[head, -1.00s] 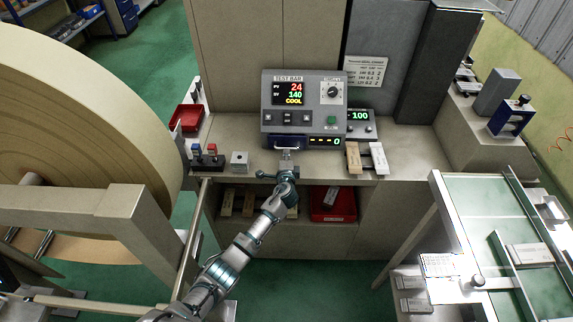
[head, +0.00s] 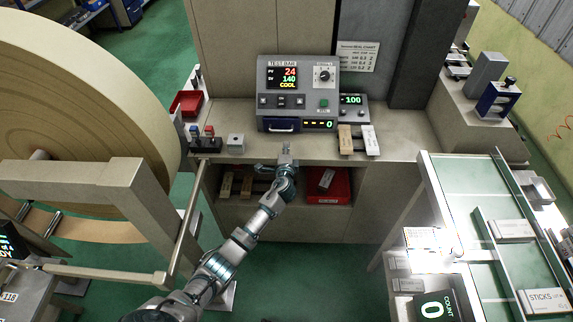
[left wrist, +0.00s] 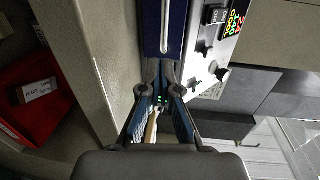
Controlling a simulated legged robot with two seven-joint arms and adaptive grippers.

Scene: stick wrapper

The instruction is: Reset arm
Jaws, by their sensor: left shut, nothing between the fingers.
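My left gripper (head: 286,150) is shut and empty. It is at the front edge of the bench, just in front of the grey test bar machine (head: 298,95). The machine's display reads 24, 140 and COOL. A blue-fronted drawer with a handle (head: 281,125) is at its lower left, and a gap shows between it and my fingertips. In the left wrist view my gripper's fingers (left wrist: 160,72) point toward the blue drawer front (left wrist: 165,30). My right gripper is in neither view.
Two small blocks (head: 357,139) lie right of the machine. A metal cube (head: 236,142) and a switch stand (head: 204,139) are to its left. The shelf below holds a red bin (head: 330,187). A large paper roll (head: 80,95) is at left, a conveyor (head: 470,200) at right.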

